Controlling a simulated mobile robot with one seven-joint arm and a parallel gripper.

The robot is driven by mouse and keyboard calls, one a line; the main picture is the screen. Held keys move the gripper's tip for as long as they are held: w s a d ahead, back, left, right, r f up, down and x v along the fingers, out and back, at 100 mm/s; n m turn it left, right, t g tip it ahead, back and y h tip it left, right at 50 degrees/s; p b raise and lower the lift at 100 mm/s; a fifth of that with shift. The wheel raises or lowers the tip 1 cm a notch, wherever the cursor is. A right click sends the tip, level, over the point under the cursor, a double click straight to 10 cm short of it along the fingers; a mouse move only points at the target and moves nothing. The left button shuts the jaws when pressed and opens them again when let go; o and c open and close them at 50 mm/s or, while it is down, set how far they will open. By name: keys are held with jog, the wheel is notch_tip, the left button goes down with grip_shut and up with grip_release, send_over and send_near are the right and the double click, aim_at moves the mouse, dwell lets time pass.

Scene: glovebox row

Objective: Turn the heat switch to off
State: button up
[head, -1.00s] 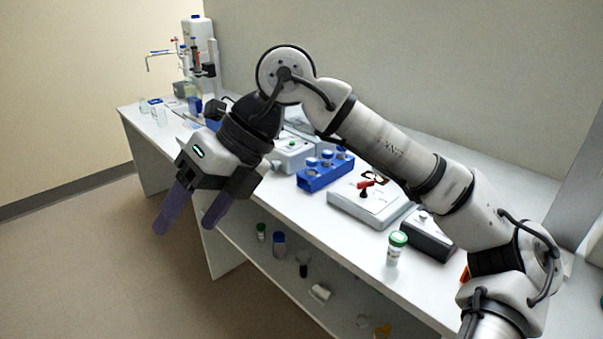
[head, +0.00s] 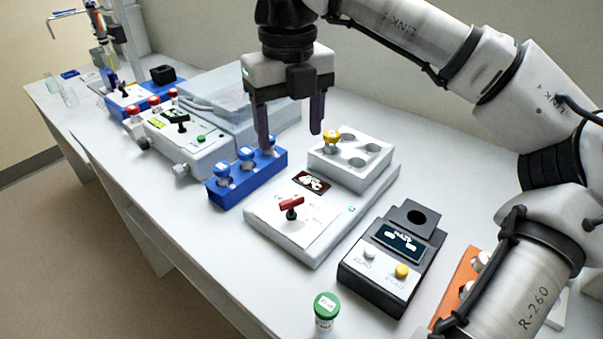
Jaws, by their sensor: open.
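A red switch handle (head: 291,205) stands on the sloped white front of a block heater (head: 322,231). Its label is too small to read, so I cannot confirm that it is the heat switch or tell its setting. The heater has a dark lit display (head: 311,182) and a raised well block (head: 351,166) holding a yellow-capped vial (head: 332,138). My gripper (head: 290,138) points down with its two dark fingers apart and empty. It appears above and behind the red handle, near the vial and the blue rack, not touching the handle.
A blue rack (head: 247,186) of blue-capped vials stands left of the heater. A dark meter (head: 392,255) is to the right, and a green-capped jar (head: 326,308) is near the front edge. Another white device with a black knob (head: 176,117) is farther left.

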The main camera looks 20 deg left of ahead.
aim_at(291, 199)
notch_tip(291, 199, down, 14)
jog(key=shift+s+r+p, duration=0.15)
jog(key=shift+p, duration=0.55)
jog(key=shift+c, duration=0.4)
jog(key=c, duration=0.9)
jog(key=shift+n+b, duration=0.4)
jog(key=shift+b, duration=0.05)
jog(key=shift+n+b, duration=0.9)
jog(key=shift+b, duration=0.05)
jog(key=n+b, duration=0.2)
jog(key=n, duration=0.1)
jog(key=shift+a, duration=0.1)
jog(key=shift+n+b, duration=0.45)
jog(key=shift+n, duration=1.15)
